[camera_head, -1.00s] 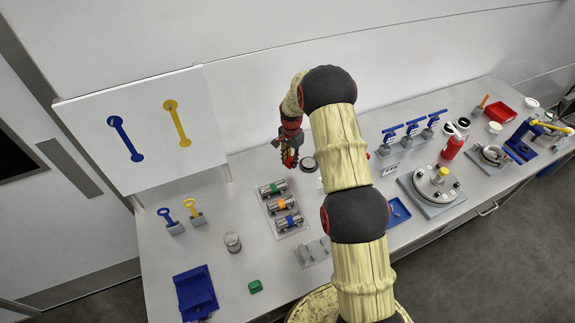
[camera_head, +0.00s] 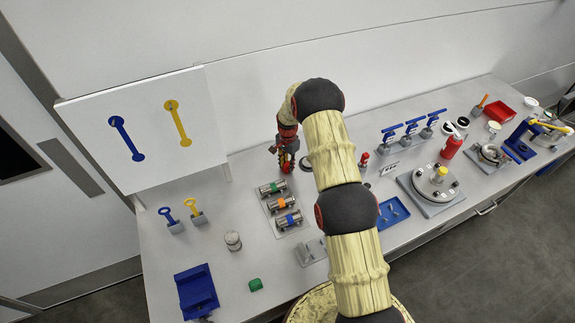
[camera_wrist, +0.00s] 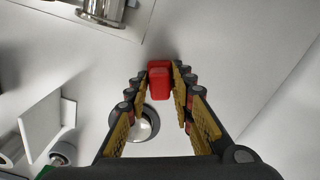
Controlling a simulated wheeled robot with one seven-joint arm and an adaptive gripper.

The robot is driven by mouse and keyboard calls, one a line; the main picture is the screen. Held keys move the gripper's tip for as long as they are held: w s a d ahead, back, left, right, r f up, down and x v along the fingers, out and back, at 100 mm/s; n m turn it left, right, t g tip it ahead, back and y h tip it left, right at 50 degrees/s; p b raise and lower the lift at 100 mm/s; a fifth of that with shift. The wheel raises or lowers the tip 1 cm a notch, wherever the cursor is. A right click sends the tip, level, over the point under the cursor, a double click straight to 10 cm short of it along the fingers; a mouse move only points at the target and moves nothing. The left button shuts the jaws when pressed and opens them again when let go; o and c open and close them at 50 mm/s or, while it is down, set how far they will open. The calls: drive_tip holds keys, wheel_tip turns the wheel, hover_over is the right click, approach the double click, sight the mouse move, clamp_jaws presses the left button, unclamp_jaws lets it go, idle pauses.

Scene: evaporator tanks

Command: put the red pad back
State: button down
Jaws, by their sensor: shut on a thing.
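The red pad (camera_wrist: 159,82) is a small rounded block between the fingertips of my gripper (camera_wrist: 160,74) in the wrist view. The gripper is shut on it, with a finger pressed to each side. In the head view my gripper (camera_head: 286,163) hangs over the back of the bench, behind the row of metal cylinders; the pad is hard to make out there among the fingers.
Metal cylinders with green, orange and blue bands (camera_head: 284,205) lie on a plate in front of the gripper. A round dark-rimmed piece (camera_head: 307,163) stands beside it. A green block (camera_head: 255,285) and blue holder (camera_head: 197,291) lie front left. A white wall closes the back.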

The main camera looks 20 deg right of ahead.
drive_tip(key=c, duration=1.5)
unclamp_jaws()
drive_tip(key=shift+f, duration=0.1)
drive_tip(key=shift+c, duration=0.2)
wheel_tip(320, 180, up, 12)
drive_tip(key=b, duration=0.1)
wheel_tip(320, 180, up, 13)
drive_tip(key=n+t, duration=0.1)
drive_tip(key=n, duration=0.1)
hover_over(288, 164)
drive_tip(key=s+a, duration=0.4)
drive_tip(key=s+a+r+n+t, duration=0.2)
drive_tip(key=s+a+r+n, duration=0.2)
drive_tip(key=s+r, duration=0.8)
drive_tip(key=s+a+r+n+t, duration=0.1)
drive_tip(key=s+a+r+n, duration=0.1)
drive_tip(key=s, duration=0.6)
drive_tip(key=s+a+r+n, duration=0.2)
drive_tip(key=s+r+n, duration=0.1)
drive_tip(key=s, duration=0.6)
drive_tip(key=s+a+r+n+t, duration=0.1)
drive_tip(key=s+a+r+n, duration=0.1)
drive_tip(key=s, duration=0.7)
drive_tip(key=shift+a+r+n+t, duration=0.3)
drive_tip(key=shift+a+r, duration=0.05)
drive_tip(key=shift+r, duration=0.1)
